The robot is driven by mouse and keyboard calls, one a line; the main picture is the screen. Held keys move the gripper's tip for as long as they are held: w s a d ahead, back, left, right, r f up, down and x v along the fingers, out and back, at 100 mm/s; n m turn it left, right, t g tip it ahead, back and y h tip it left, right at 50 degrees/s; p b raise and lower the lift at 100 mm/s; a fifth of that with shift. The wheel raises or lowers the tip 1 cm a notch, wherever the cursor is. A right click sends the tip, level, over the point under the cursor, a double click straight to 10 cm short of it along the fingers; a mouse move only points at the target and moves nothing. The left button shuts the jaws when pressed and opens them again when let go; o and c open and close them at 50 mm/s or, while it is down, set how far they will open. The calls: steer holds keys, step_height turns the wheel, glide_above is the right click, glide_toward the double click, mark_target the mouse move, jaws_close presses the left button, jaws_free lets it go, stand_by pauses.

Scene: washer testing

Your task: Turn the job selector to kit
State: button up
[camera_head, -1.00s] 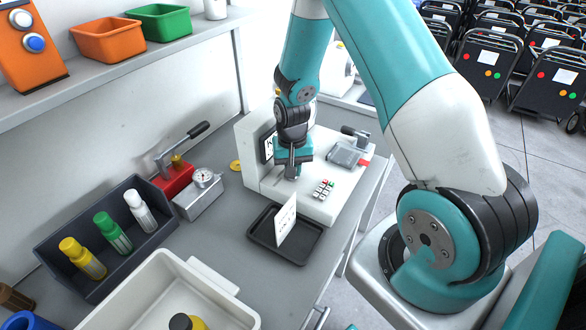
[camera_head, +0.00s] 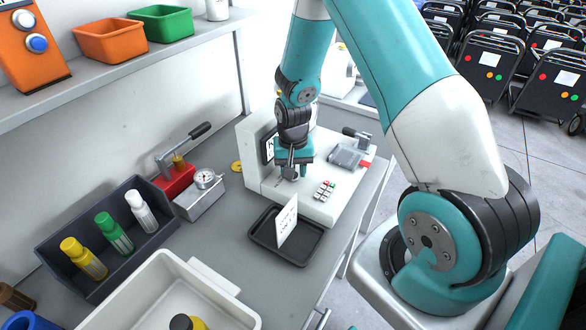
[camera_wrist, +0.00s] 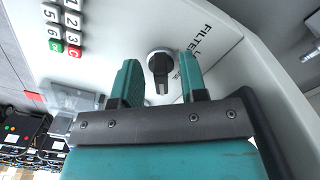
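The job selector is a black knob (camera_wrist: 159,68) on the white machine panel (camera_wrist: 120,28); its raised bar points toward the bottom of the wrist view. The word FILTER is printed to its right, with part of another label beside it; I cannot read a kit label. My gripper (camera_wrist: 158,62) is open, with one teal finger on each side of the knob and visible gaps between. In the head view my gripper (camera_head: 293,162) is over the white machine (camera_head: 330,206), just above the knob (camera_head: 289,173).
A keypad (camera_head: 324,190) sits on the machine near the knob, and a clear-covered fixture (camera_head: 346,155) stands behind it. A black tray (camera_head: 264,238) with an upright white card (camera_head: 287,222) is in front. A dial gauge (camera_head: 205,179) stands left on the bench.

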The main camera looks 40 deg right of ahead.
step_height(320, 180, up, 17)
steer(key=b, duration=0.1)
steer(key=shift+r+b, duration=0.2)
steer(key=shift+b, duration=0.2)
steer(key=shift+a, duration=0.1)
stand_by(0.3)
steer(key=s+a+r+n+y, duration=0.2)
steer(key=s+a+r+n, duration=0.2)
steer(key=s+a+n, duration=0.3)
steer(key=s+a+r+n+y, duration=0.2)
steer(key=s+a+r+n, duration=0.2)
steer(key=s+a, duration=1)
steer(key=n, duration=0.3)
steer(key=shift+s+a+r, duration=0.15)
steer(key=shift+s+a, duration=0.15)
steer(key=shift+a, duration=0.1)
